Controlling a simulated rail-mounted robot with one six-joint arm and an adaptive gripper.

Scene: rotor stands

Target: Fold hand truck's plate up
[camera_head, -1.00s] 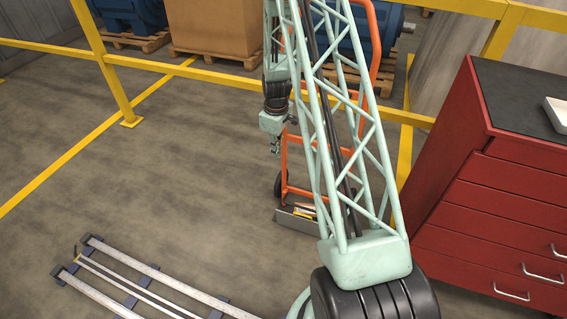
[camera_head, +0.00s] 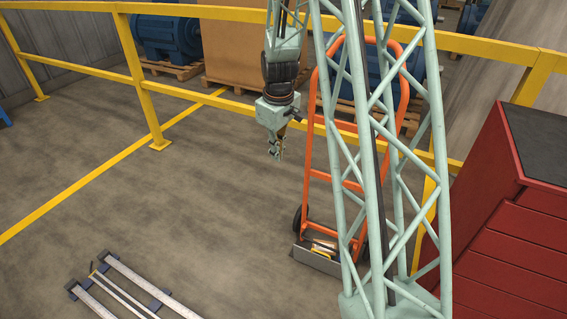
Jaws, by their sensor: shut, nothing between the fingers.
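The orange hand truck (camera_head: 309,136) stands upright by the yellow railing, partly hidden behind my lattice arm. Its grey plate (camera_head: 312,258) lies folded down at the floor, pointing toward the camera. A small yellow and brown item (camera_head: 322,247) sits on or just above the plate; I cannot tell what it is. My gripper (camera_head: 276,155) hangs pointing down, left of the hand truck's frame and well above the plate. It is shut and empty, apart from the truck.
A yellow railing (camera_head: 200,97) runs behind the truck, with blue motors (camera_head: 168,38) on pallets beyond. A red drawer cabinet (camera_head: 510,230) stands at right. Floor rails (camera_head: 125,285) lie at lower left. The floor left of the truck is clear.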

